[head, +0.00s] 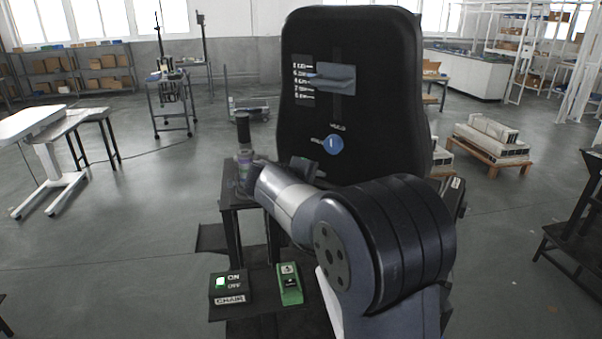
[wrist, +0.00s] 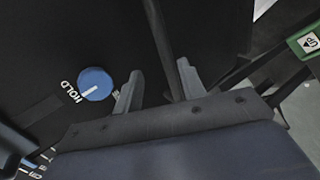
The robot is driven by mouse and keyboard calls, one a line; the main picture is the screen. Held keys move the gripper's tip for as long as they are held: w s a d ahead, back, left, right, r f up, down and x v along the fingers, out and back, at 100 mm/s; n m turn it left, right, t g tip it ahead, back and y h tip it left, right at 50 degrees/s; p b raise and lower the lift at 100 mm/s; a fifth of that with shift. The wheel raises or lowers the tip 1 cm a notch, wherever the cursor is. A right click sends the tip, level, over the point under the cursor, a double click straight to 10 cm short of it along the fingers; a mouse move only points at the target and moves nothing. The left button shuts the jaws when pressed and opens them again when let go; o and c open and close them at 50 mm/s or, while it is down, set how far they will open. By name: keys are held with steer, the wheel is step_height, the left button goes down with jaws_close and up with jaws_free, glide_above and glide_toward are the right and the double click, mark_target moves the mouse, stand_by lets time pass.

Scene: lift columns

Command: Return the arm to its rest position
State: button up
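My arm (head: 385,245) reaches from the lower right toward the left, in front of a black upright panel (head: 400,100). In the wrist view my gripper (wrist: 158,78) shows two grey fingers spread apart, with nothing between them. Behind the fingers is the dark panel surface. A blue round knob (head: 333,144) marked HOLD sits on the panel; in the wrist view the knob (wrist: 94,84) is left of the fingers, apart from them. I cannot make out the fingertips clearly in the head view.
The panel also has a grey slider lever (head: 335,77) beside a scale. Below are a CHAIR switch box (head: 230,286) with a green light by ON, and a green box (head: 289,284). White tables (head: 40,125) stand left; a pallet of pale blocks (head: 490,140) stands right. Open floor lies left.

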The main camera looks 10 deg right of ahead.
mark_target(329, 187)
steer(key=x, duration=0.3)
steer(key=p+x, duration=0.1)
steer(key=x, duration=0.3)
steer(key=p+x, duration=0.1)
steer(key=x, duration=0.3)
steer(key=shift+s+a+f, duration=0.15)
steer(key=shift+a+f, duration=0.05)
steer(key=shift+f, duration=0.15)
steer(key=shift+s+a+f+b, duration=0.15)
steer(key=shift+s+a+b, duration=0.1)
steer(key=shift+b, duration=0.3)
steer(key=shift+s+a+b, duration=0.3)
steer(key=shift+s+b, duration=0.05)
steer(key=shift+b, duration=0.15)
